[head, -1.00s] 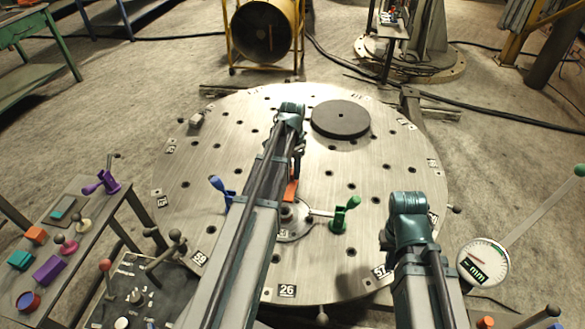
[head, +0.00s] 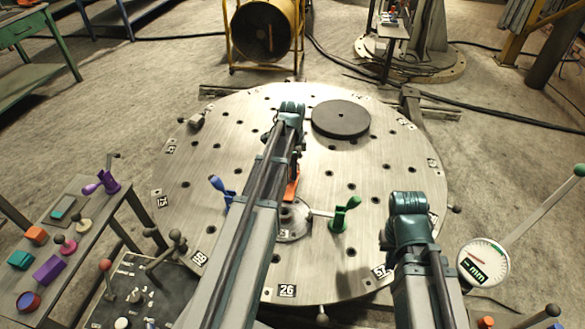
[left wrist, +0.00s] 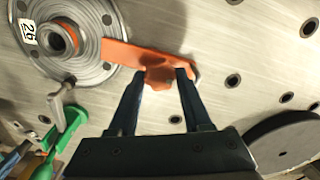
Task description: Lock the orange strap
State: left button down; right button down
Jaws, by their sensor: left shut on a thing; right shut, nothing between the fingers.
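The orange strap (left wrist: 130,54) is a flat orange bar with a raised block near one end. In the left wrist view it runs from the round hub (left wrist: 70,42) out over the metal plate. My left gripper (left wrist: 163,76) is shut on the raised block, one dark finger on each side. In the head view only a sliver of the strap (head: 292,187) shows beside my left arm, which hides the left fingertips. A green lever (head: 344,214) and a blue lever (head: 222,190) stand at either side of the hub. My right arm is at the right; its gripper does not show.
The round plate (head: 235,125) has many holes and number labels. A dark disc (head: 340,119) lies on its far part. A side bench with a purple lever (head: 103,184) and coloured blocks stands at the left. A dial gauge (head: 483,263) stands at the right.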

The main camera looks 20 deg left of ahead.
pick_arm(q)
jog(key=c, duration=0.6)
grip_release()
pick_arm(e)
jog(key=shift+r, duration=0.1)
pick_arm(q)
notch_tip(320, 180, up, 14)
jog(key=p, duration=1.3)
jog(key=shift+f+p, duration=0.1)
jog(key=shift+p, duration=0.3)
pick_arm(e)
notch_tip(320, 180, up, 14)
jog(key=shift+f, duration=0.2)
pick_arm(q)
jog(key=shift+f, duration=0.1)
